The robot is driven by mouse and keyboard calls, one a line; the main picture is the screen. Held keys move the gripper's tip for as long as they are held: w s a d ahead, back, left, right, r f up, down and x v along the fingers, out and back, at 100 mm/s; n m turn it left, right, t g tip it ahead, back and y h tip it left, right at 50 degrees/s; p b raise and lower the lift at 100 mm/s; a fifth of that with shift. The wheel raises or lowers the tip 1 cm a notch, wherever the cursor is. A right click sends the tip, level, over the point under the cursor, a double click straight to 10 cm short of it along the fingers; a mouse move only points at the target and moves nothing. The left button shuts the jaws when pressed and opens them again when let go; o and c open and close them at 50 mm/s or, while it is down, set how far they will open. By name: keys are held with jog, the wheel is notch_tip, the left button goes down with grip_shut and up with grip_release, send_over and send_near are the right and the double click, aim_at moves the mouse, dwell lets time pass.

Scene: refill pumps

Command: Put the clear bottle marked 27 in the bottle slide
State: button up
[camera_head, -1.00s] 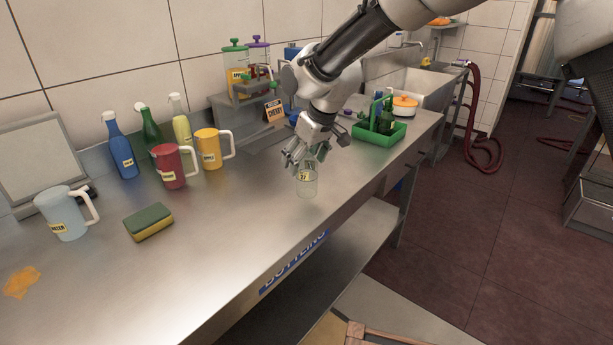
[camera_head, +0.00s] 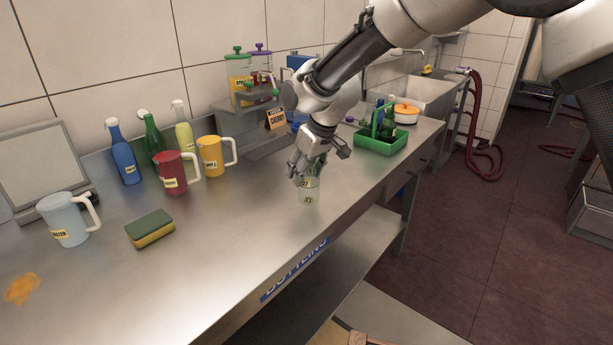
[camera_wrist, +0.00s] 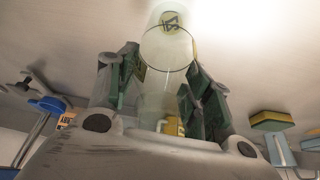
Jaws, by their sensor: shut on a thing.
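The clear bottle marked 27 (camera_head: 308,184) is upright in my gripper (camera_head: 310,168), over the middle right of the steel counter. In the wrist view my gripper (camera_wrist: 160,95) is shut around the clear bottle (camera_wrist: 160,80), with green pads on both sides. The bottle's yellow label is partly hidden by a finger. The label also shows as a reflection in the counter below the base. The base is at or just above the counter; I cannot tell if they touch. I cannot clearly make out a bottle slide; a grey stand (camera_head: 228,118) with dispensers is behind.
Red (camera_head: 173,174), yellow (camera_head: 211,156) and light-blue (camera_head: 68,222) jugs and a sponge (camera_head: 150,229) are on the left. A green caddy (camera_head: 381,141) with bottles and an orange-lidded pot (camera_head: 406,112) are at the right. The counter's front middle (camera_head: 235,255) is clear.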

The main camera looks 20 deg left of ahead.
notch_tip(320, 180, up, 16)
jog(key=shift+f, duration=0.1)
dwell(0.5)
